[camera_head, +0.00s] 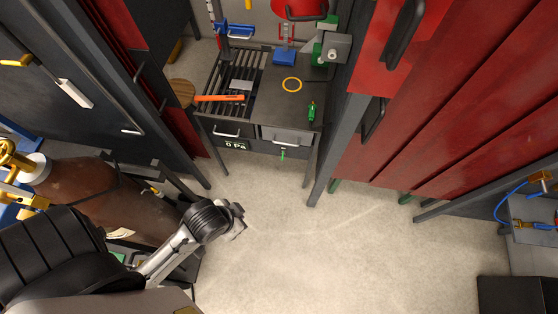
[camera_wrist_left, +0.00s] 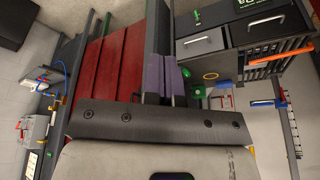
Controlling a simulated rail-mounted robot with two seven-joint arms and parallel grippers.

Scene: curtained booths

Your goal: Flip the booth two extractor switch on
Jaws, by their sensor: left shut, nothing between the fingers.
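A small green lever (camera_head: 283,155) hangs under the front edge of the welding table, beside a black display reading "0 Pa" (camera_head: 236,145). It looks like an extractor switch, but no booth number is readable. In the left wrist view the green lever (camera_wrist_left: 197,18) and display (camera_wrist_left: 254,3) show at the top. My left gripper (camera_head: 240,222) is in front of the table, well short of the lever and apart from it. In the left wrist view its fingers (camera_wrist_left: 158,75) are shut and empty. My right gripper is not seen.
Red curtains (camera_head: 450,95) hang at right behind a dark post (camera_head: 337,150). A brown cylinder (camera_head: 85,190) stands at left. The floor (camera_head: 330,250) ahead is clear.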

